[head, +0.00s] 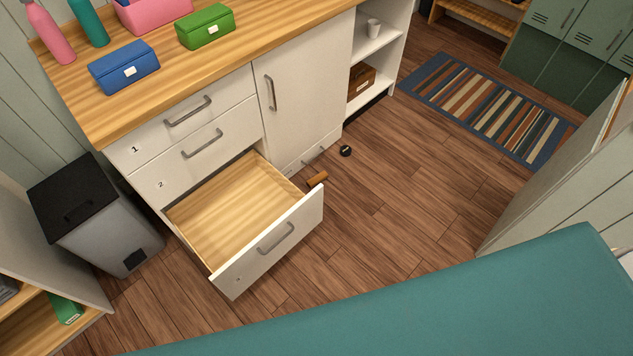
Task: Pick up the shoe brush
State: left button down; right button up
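A small orange-brown object (317,179), which may be the shoe brush, lies on the wood floor just beyond the right front corner of the open bottom drawer (232,207). It is partly hidden behind the drawer front, and I cannot make out bristles. The drawer is pulled far out and its visible inside is empty. Neither of my grippers is in view.
A small black round item (345,151) lies on the floor by the white cabinet (299,95). A grey bin (105,225) stands left of the drawer. A large teal surface (430,305) fills the lower foreground. The floor between the drawer and striped rug (487,102) is mostly clear.

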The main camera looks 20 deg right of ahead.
aim_at(318, 179)
jog(key=u, duration=0.35)
jog(key=i+l+u, duration=0.1)
jog(key=l+u, duration=0.7)
jog(key=i+l, duration=0.05)
